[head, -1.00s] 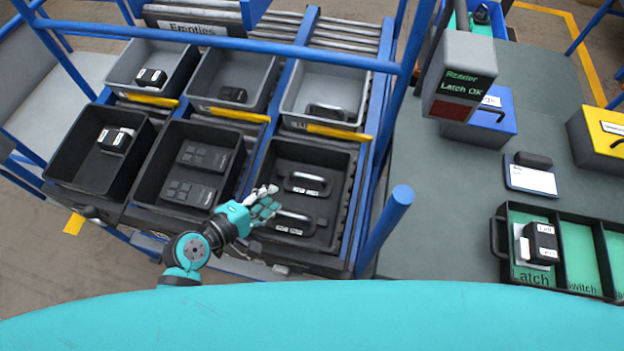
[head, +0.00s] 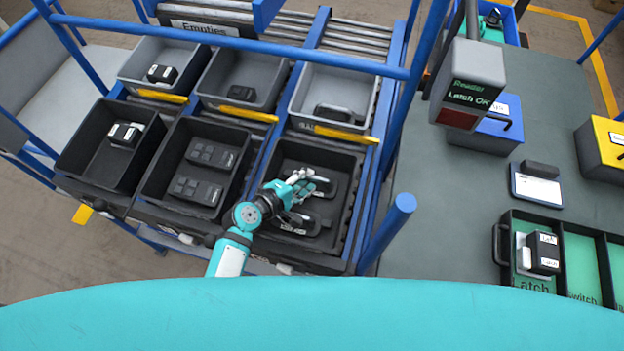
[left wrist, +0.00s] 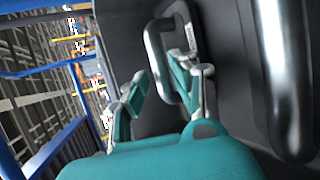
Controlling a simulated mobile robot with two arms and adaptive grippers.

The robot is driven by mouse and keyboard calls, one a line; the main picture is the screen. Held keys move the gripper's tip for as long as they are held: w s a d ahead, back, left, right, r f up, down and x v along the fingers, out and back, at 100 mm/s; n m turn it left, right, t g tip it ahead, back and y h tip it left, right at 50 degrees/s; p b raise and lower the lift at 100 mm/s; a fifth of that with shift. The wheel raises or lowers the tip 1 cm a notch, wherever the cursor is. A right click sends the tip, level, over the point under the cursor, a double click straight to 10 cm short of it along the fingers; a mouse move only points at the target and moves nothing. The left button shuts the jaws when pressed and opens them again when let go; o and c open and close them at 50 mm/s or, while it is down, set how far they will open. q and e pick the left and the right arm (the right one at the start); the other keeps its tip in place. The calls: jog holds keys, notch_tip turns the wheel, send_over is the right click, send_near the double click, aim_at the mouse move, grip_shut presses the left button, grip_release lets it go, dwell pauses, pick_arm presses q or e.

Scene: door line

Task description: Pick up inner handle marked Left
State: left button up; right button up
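Two dark handles with metal grips lie in the front right black bin (head: 345,215). The far handle (head: 325,172) is partly hidden by my left gripper (head: 306,187); the near handle (head: 292,226) lies just in front of it. The left gripper is inside the bin, over the far handle. In the left wrist view its fingers (left wrist: 158,85) are spread, with one handle's metal bar (left wrist: 157,62) between them, and no closed grip shows. Another handle bar (left wrist: 278,75) is large at the right. The handle labels are not readable now. My right gripper is not in view.
Neighbouring front bins hold dark keypad-like parts (head: 197,188) and a black-and-white part (head: 126,133). Grey bins (head: 333,90) stand behind. A blue post (head: 388,232) rises right of the bin. The reader (head: 468,85) and a compartment tray (head: 503,245) are on the right bench.

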pick_arm(q)
jog(key=shift+w+d+f, duration=0.2)
jog(key=shift+w+f, duration=0.05)
jog(key=shift+w, duration=0.05)
jog(key=shift+c, duration=0.4)
grip_shut()
